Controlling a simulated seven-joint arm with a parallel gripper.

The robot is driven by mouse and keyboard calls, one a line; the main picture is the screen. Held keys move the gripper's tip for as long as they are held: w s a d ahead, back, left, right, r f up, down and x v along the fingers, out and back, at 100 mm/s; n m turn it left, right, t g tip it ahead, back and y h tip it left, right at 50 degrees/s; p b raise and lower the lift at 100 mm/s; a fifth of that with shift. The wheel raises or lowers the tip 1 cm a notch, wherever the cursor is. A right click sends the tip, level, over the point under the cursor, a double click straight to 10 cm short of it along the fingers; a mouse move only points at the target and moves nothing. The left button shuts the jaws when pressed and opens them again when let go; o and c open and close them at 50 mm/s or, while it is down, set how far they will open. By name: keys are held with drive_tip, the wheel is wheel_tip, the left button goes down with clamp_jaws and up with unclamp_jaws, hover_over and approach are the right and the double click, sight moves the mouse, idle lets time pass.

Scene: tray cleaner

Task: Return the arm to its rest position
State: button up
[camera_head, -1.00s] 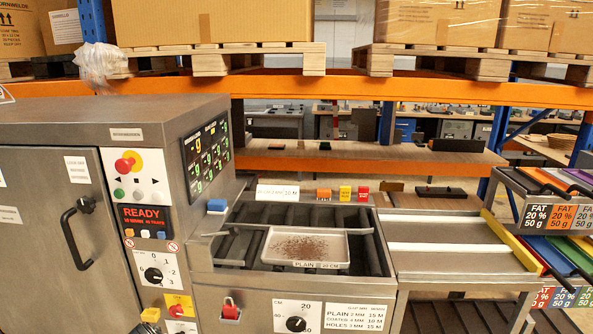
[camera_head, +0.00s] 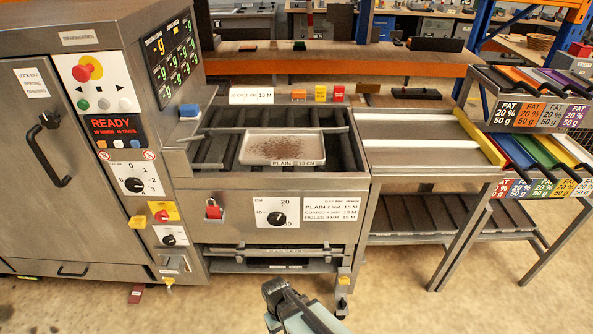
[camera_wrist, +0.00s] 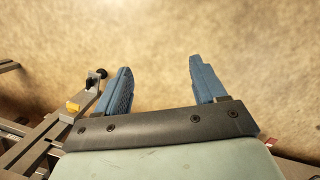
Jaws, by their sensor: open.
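My gripper (camera_wrist: 159,64) is open and empty in the wrist view, its two blue fingers apart over bare floor. In the head view my arm's end shows low at the bottom centre, in front of the machine and below its bed; the fingers are not clear there. My gripper is well apart from the tray.
The cleaning machine (camera_head: 95,205) with its "READY" panel stands at the left. A metal outfeed table (camera_head: 420,160) adjoins the bed on the right. A rack with coloured trays (camera_head: 525,90) stands at far right. The floor (camera_head: 440,295) in front is clear.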

drive_tip(key=s+d+f+m+g, duration=0.2)
drive_tip(key=s+d+f+m, duration=0.1)
drive_tip(key=s+d, duration=0.4)
drive_tip(key=s+d+f+m+g+y, duration=0.1)
drive_tip(key=s+d+f, duration=0.5)
drive_tip(key=d, duration=0.7)
drive_tip(key=shift+s+d+m+g, duration=0.35)
drive_tip(key=shift+s+m+g, duration=0.45)
drive_tip(key=shift+s+m, duration=0.3)
drive_tip(key=shift+s, duration=0.1)
drive_tip(key=shift+c, duration=0.2)
